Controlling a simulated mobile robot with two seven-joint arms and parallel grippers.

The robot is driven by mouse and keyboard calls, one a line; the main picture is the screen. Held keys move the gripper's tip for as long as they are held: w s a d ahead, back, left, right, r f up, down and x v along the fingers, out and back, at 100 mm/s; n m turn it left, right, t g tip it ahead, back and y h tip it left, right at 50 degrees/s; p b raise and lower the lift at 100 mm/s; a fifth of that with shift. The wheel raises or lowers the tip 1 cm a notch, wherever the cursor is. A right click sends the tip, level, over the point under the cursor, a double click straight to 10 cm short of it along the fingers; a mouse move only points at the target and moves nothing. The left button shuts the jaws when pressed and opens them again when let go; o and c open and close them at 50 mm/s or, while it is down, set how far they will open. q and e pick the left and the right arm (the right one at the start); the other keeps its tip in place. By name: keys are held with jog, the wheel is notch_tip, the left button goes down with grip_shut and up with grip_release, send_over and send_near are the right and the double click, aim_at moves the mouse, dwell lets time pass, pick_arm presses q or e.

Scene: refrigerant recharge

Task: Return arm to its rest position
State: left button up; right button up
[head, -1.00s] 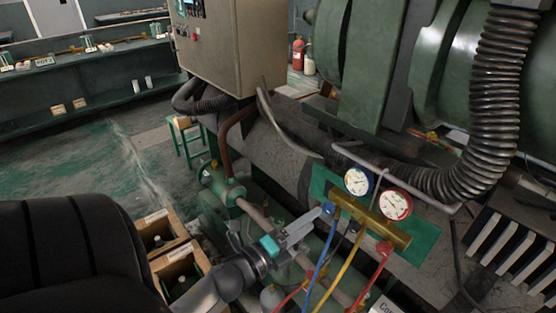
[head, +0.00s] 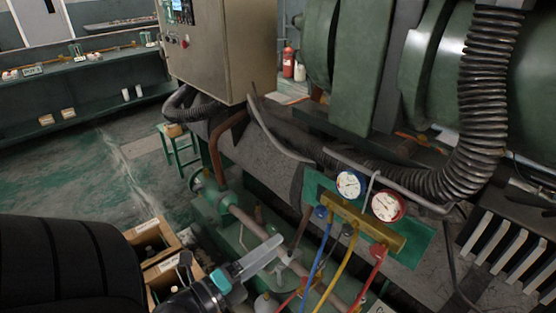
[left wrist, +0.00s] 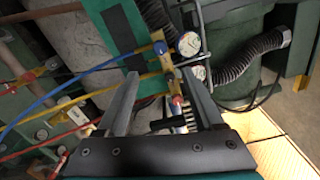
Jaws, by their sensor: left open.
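My left gripper (head: 262,258) is in the lower middle of the head view, to the left of and below the brass gauge manifold (head: 345,217). In the left wrist view its two fingers (left wrist: 165,103) stand apart with a gap between them, and it is open. The manifold carries a blue-rimmed gauge (head: 350,185) and a red-rimmed gauge (head: 386,204). Blue (head: 321,252), yellow (head: 341,259) and red (head: 371,272) hoses hang from it, apart from my gripper. In the left wrist view the manifold (left wrist: 166,62) lies beyond the fingertips. My right gripper is not in view.
Open cardboard boxes (head: 172,268) stand left of my left arm. A grey pipe (head: 247,222) runs close beside the gripper. A control cabinet (head: 225,50) and a ribbed black hose (head: 487,90) stand behind. The green floor (head: 60,180) at the left is clear.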

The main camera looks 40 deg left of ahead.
pick_arm(q)
jog(key=s+d+f+n+g+y+b, duration=0.15)
jog(key=f+n, duration=0.25)
jog(key=f, duration=0.7)
jog(key=s+d+f+n+g+b, duration=0.1)
jog(key=s+f+n+g+b, duration=0.2)
jog(key=f, duration=0.7)
jog(key=s+d+f+n+g+y, duration=0.1)
jog(key=f+n+g, duration=0.3)
jog(key=f, duration=0.7)
jog(key=s+d+f+n+g+b, duration=0.2)
jog(key=s+d+f+n+g, duration=0.1)
jog(key=s+f, duration=0.7)
jog(key=s+d+f+n+g+h+b, duration=0.1)
jog(key=s+f+n+g, duration=0.4)
jog(key=s+f, duration=0.5)
jog(key=d+b, duration=0.1)
jog(key=d, duration=0.1)
jog(key=shift+d, duration=0.35)
jog(key=shift+g, duration=0.25)
